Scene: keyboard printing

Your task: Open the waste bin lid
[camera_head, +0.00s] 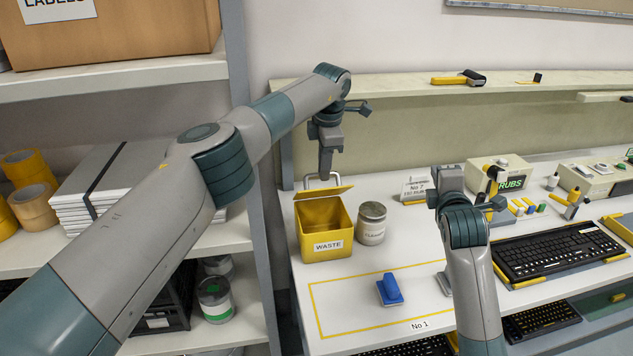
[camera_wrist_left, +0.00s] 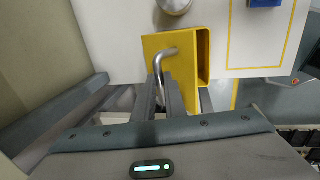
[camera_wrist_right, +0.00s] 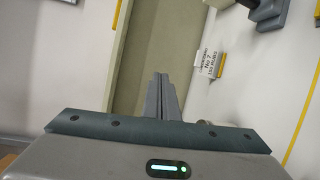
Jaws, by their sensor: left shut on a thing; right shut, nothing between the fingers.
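The yellow waste bin (camera_head: 326,243) stands on the bench with a WASTE label on its front. Its lid (camera_head: 322,192) is raised at the back, and the bin's inside shows. My left gripper (camera_head: 325,176) is above the lid and shut on its metal handle (camera_wrist_left: 163,58). In the left wrist view the fingers (camera_wrist_left: 165,90) reach the handle, with the yellow lid (camera_wrist_left: 160,45) behind it. My right gripper (camera_wrist_right: 160,80) is shut and empty. In the head view it is to the right of the bin, over the bench, its fingertips not clear.
A metal can (camera_head: 372,223) stands right beside the bin. A blue block-like tool (camera_head: 390,288) lies in the yellow outline in front. A No 7 card (camera_head: 414,188) stands behind. A keyboard (camera_head: 548,250) and a RUBS box (camera_head: 503,172) are at the right.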

